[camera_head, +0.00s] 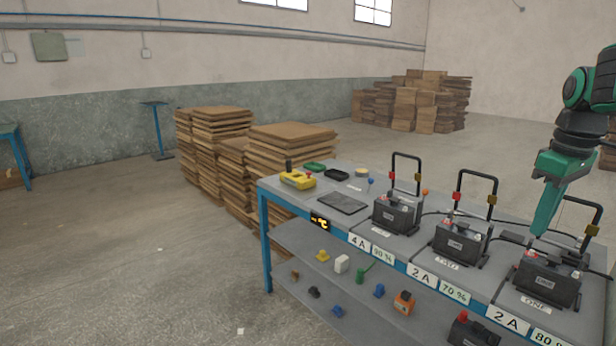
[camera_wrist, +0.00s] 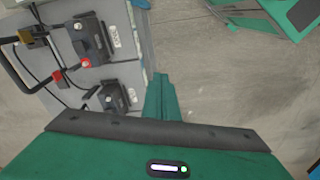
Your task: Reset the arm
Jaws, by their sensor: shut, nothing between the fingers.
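My green arm enters the head view from the right, and my gripper (camera_head: 541,233) points down by the rightmost battery. In the wrist view my gripper (camera_wrist: 160,78) shows as green fingers closed together and empty. In the head view three dark batteries stand in a row on the workbench: a left one (camera_head: 397,214), a middle one (camera_head: 460,242) and a right one (camera_head: 546,279). Each has a black frame with a red and a yellow clamp; part of the right frame is hidden behind my arm. Two batteries also show at the left of the wrist view (camera_wrist: 90,40).
The grey workbench (camera_head: 285,189) carries a yellow meter (camera_head: 297,180), a dark tablet (camera_head: 343,203) and small trays. Its lower shelf (camera_head: 300,243) holds several small coloured parts. Cardboard stacks (camera_head: 290,140) stand behind it.

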